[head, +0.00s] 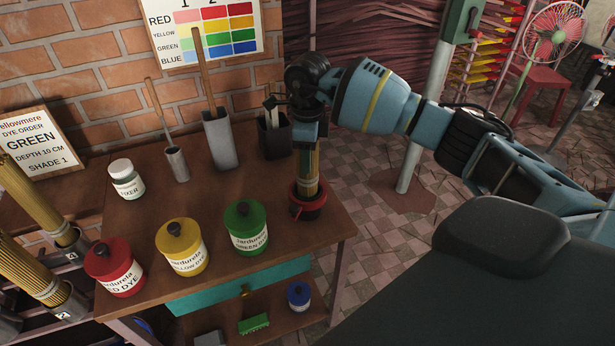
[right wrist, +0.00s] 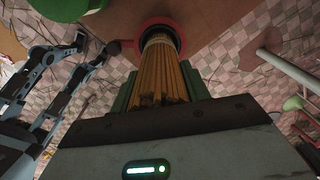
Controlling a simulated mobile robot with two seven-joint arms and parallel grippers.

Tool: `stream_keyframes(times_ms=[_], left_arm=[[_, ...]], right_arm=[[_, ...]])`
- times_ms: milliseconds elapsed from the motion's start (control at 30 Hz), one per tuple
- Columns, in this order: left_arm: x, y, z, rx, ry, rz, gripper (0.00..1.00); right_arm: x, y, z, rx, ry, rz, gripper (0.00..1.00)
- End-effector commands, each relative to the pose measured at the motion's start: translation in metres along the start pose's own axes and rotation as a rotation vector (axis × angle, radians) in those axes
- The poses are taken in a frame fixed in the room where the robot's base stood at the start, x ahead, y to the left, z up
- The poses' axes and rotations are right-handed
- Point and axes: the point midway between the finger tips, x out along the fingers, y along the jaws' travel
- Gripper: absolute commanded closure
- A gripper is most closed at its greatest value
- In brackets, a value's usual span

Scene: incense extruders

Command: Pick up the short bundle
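The short bundle (head: 313,181) is a tight bunch of thin tan sticks standing upright. Its lower end is inside a small red-rimmed dark cup (head: 308,207) at the right end of the wooden table. My right gripper (head: 310,152) points down over the cup, with its fingers on both sides of the bundle. In the right wrist view the bundle (right wrist: 160,75) runs between the green finger pads, which appear to press on it, and on into the cup (right wrist: 128,44). The head view does not show my left gripper.
Green (head: 246,228), yellow (head: 182,247) and red (head: 115,268) dye jars stand along the table front (head: 150,215). A white fixer jar (head: 126,179) is at left. A grey holder (head: 219,140) and a dark holder (head: 273,136) stand behind. A metal post (head: 420,130) rises at right.

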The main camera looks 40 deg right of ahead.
Motion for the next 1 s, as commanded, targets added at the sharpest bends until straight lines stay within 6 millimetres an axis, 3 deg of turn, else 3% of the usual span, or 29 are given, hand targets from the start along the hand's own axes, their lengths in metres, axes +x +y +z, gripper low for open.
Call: stream_keyframes(times_ms=[33,267,567,1000], left_arm=[[0.000,0.000,0.000,0.000,0.000,0.000,1.00],[0.000,0.000,0.000,0.000,-0.001,0.000,1.00],[-0.003,0.001,0.005,-0.002,-0.011,0.001,1.00],[-0.003,0.001,0.008,-0.003,-0.015,0.002,1.00]], right_arm=[[0.000,0.000,0.000,0.000,0.000,0.000,0.69],[0.000,0.000,0.000,0.000,-0.001,0.000,0.98],[-0.006,0.000,0.001,0.000,-0.003,-0.001,0.98],[-0.080,-0.001,0.001,0.001,-0.004,-0.003,0.98]])
